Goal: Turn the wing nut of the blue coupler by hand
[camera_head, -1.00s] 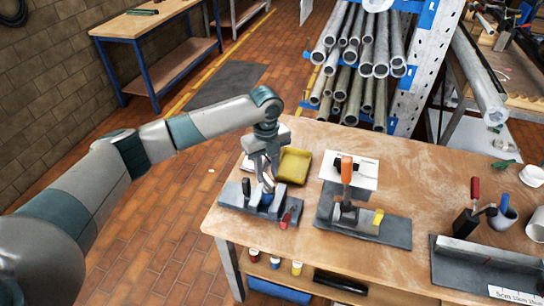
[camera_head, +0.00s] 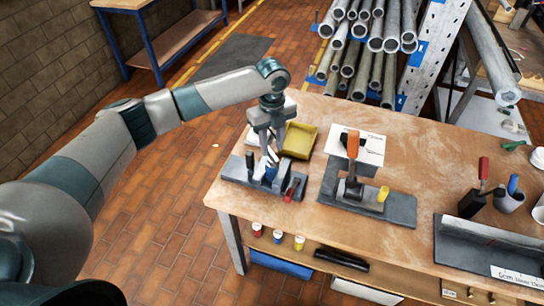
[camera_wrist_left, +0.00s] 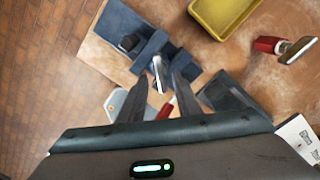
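The blue coupler (camera_head: 270,174) sits in a dark fixture (camera_head: 236,172) near the table's left front corner. In the left wrist view the fixture (camera_wrist_left: 118,22) shows with a silver wing nut (camera_wrist_left: 158,68) sticking up. My left gripper (camera_head: 271,153) points down over the coupler and partly hides it. In the left wrist view my left gripper (camera_wrist_left: 158,78) has its two dark fingers apart, one on each side of the wing nut. I cannot tell whether either finger touches it. My right gripper is not in view.
A yellow tray (camera_head: 300,140) lies just behind the fixture. A red-handled tool (camera_head: 292,190) is at its right. A second fixture with an orange-handled clamp (camera_head: 352,146) stands further right. The table's left edge is close by.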

